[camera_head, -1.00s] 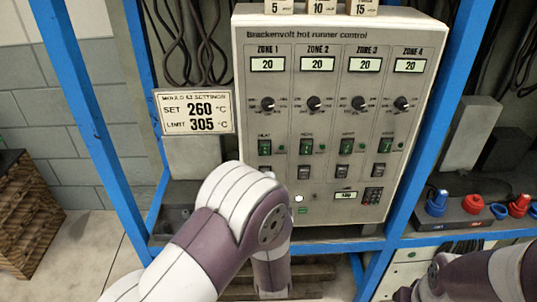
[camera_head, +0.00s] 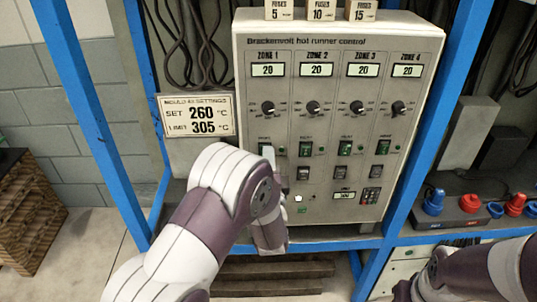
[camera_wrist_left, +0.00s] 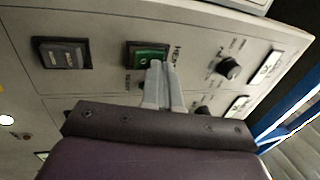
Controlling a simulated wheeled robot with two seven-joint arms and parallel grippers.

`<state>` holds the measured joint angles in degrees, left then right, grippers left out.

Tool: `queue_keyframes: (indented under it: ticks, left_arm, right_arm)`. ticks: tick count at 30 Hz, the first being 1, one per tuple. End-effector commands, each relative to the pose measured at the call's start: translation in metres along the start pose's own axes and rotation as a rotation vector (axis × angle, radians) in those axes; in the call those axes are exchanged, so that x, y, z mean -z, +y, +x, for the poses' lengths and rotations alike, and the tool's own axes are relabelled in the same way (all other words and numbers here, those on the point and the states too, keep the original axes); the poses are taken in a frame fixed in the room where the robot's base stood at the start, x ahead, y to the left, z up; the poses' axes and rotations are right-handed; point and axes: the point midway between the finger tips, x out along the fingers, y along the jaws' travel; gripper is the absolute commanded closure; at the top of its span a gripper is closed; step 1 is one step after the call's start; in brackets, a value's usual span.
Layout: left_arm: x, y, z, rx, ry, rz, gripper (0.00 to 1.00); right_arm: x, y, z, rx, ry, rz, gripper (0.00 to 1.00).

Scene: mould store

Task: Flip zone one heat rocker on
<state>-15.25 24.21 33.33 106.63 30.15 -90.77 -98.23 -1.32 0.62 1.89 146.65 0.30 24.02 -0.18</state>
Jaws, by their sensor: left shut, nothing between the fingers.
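The grey control box (camera_head: 330,215) has zone 1 to zone 4 in columns, each with a display, a knob, a green heat rocker and a dark rocker below. My left gripper (camera_head: 268,150) is at the zone 1 column and covers most of its heat rocker in the head view. In the left wrist view the green heat rocker (camera_wrist_left: 148,54) lies just beyond the shut, empty fingertips (camera_wrist_left: 158,66). The tips are at or very near its edge; contact cannot be told. Which way the rocker is tipped is unclear. My right gripper is out of view.
The zone 2 heat rocker (camera_head: 305,149) is close on the right. A dark rocker (camera_wrist_left: 62,53) is beside the green one in the wrist view. A settings sign (camera_head: 196,117) hangs left. Blue posts (camera_head: 435,120) flank the box. My right forearm is low right.

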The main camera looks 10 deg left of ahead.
Motion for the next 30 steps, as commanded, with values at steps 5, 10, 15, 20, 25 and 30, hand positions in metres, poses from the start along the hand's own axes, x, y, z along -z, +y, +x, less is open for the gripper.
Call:
queue_keyframes:
  ticks: [5,10,15,20,25,30]
  left_arm:
    - [0.0,-0.001,0.0,0.008,-0.001,-0.001,1.0]
    - [0.001,0.001,-0.013,0.006,0.001,0.0,1.0]
    - [0.001,0.001,-0.051,0.006,0.004,0.0,1.0]
    - [0.001,0.0,-0.088,0.008,0.004,-0.001,1.0]
    - [0.001,0.0,-0.116,0.008,0.002,-0.002,1.0]
    - [0.0,-0.002,-0.127,0.01,0.0,-0.002,1.0]
  right_arm:
    - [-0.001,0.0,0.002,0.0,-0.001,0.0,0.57]
    - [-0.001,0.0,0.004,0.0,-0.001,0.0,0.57]
    - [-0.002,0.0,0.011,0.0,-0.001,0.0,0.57]
    - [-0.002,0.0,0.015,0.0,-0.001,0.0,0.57]
    - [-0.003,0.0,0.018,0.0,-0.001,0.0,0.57]
    - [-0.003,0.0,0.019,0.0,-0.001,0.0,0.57]
